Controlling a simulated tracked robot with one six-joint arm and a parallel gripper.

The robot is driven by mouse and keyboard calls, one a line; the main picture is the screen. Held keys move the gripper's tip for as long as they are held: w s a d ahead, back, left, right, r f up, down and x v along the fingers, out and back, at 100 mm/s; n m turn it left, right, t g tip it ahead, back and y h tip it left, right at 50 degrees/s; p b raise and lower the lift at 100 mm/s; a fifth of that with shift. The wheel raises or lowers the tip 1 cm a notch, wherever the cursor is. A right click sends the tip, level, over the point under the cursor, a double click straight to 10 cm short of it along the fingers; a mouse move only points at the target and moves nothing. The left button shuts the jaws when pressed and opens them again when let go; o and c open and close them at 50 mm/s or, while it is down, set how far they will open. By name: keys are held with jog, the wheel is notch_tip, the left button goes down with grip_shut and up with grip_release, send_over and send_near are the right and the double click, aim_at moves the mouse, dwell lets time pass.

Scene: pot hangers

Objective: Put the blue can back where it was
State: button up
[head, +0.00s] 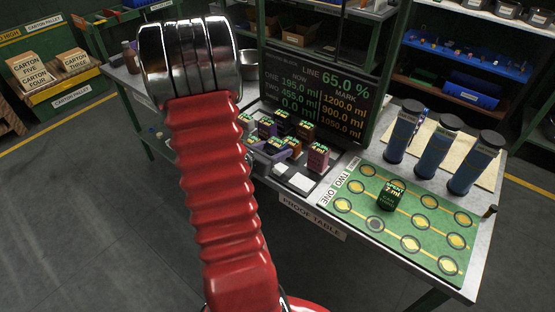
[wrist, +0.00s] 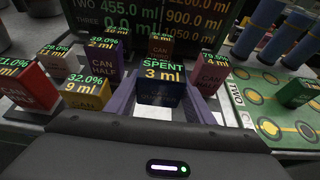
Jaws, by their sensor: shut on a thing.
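The blue can (wrist: 160,94) is dark blue, with "SPENT 3 ml" floating above it in the wrist view. My gripper (wrist: 162,98) has its two purple-blue fingers on either side of the can and is shut on it. A pale patch shows just below the can, and I cannot tell whether the can touches the table. In the head view my gripper (head: 268,153) is at the left part of the proof table (head: 330,215), among the other cans, and the blue can is hard to make out there.
Close around stand a red can (wrist: 27,88), a yellow can (wrist: 86,96), a purple can (wrist: 104,60) and a maroon can (wrist: 210,75). White pads (head: 300,183) lie bare in front. A green can (head: 388,199) stands on the green board (head: 345,190). Tall blue cylinders (head: 435,150) stand behind.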

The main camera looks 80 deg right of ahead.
aim_at(277, 167)
jog(key=shift+f, duration=0.75)
jog(key=shift+f, duration=2.1)
jog(key=shift+f, duration=0.1)
jog(key=o, duration=1.2)
jog(key=shift+w+a+r, duration=0.25)
jog(key=shift+a+r, duration=0.1)
jog(key=shift+a, duration=0.1)
jog(key=v, duration=1.1)
jog(key=shift+w+f, duration=0.1)
